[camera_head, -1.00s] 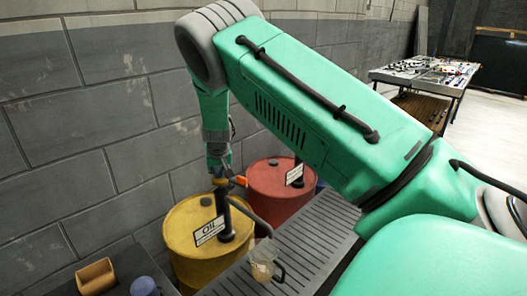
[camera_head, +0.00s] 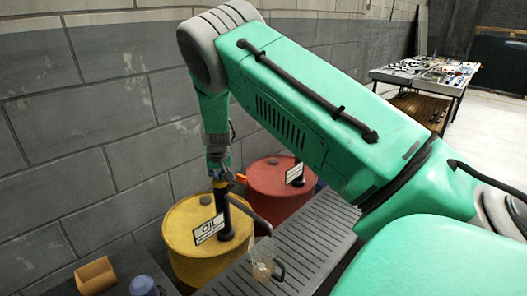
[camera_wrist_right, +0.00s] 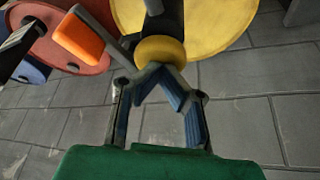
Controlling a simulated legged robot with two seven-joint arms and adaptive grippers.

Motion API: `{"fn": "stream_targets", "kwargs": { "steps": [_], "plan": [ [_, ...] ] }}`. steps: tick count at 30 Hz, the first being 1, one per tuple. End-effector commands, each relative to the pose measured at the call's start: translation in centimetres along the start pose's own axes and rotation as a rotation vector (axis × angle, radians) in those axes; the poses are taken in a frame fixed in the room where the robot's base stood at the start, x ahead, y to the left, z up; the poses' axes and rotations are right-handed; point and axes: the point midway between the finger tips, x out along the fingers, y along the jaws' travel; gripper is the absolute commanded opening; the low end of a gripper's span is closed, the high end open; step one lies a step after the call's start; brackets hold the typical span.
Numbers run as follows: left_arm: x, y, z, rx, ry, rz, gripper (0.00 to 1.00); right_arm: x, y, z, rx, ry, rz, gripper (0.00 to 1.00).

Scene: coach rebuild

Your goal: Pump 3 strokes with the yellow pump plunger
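The yellow oil drum (camera_head: 188,240) stands by the wall, with a dark pump (camera_head: 224,216) rising from its top. The pump's yellow plunger knob (camera_head: 219,184) is right under my right gripper (camera_head: 218,176), which points down from above. In the right wrist view the round yellow knob (camera_wrist_right: 160,52) sits at the fingertips of the right gripper (camera_wrist_right: 158,72). Its blue-padded fingers bend inward and close together at the knob, so it looks shut on it. An orange-tipped lever (camera_wrist_right: 80,38) is beside the pump. My left gripper is not in view.
A red drum (camera_head: 270,178) stands behind the yellow one. A clear jug (camera_head: 264,262) is on the slatted grey platform (camera_head: 310,235) under the spout. A wooden box (camera_head: 95,275) and blue container (camera_head: 144,286) are at lower left. A cluttered table (camera_head: 425,75) is far right.

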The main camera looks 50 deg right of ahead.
Motion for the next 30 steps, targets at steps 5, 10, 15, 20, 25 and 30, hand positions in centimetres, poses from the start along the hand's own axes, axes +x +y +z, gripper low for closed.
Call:
{"fn": "stream_targets", "kwargs": {
  "steps": [5,10,15,20,25,30],
  "plan": [
    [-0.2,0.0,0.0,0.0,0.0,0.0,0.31,-0.1,0.1,0.2,0.0,-0.006,0.002,0.0],
    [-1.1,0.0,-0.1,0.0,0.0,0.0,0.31,-1.0,0.1,-0.2,-0.001,-0.006,0.002,0.0],
    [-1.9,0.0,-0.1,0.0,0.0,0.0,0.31,-2.0,0.1,-0.7,-0.001,-0.005,0.002,0.0],
    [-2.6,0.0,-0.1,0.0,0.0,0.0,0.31,-3.0,0.1,-1.1,0.0,-0.004,0.001,0.0],
    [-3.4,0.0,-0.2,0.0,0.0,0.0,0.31,-4.0,0.1,-1.5,0.0,-0.002,0.001,0.0],
    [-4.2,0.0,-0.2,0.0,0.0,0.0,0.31,-5.0,0.1,-2.0,0.0,-0.001,0.001,0.0]
  ]
}}
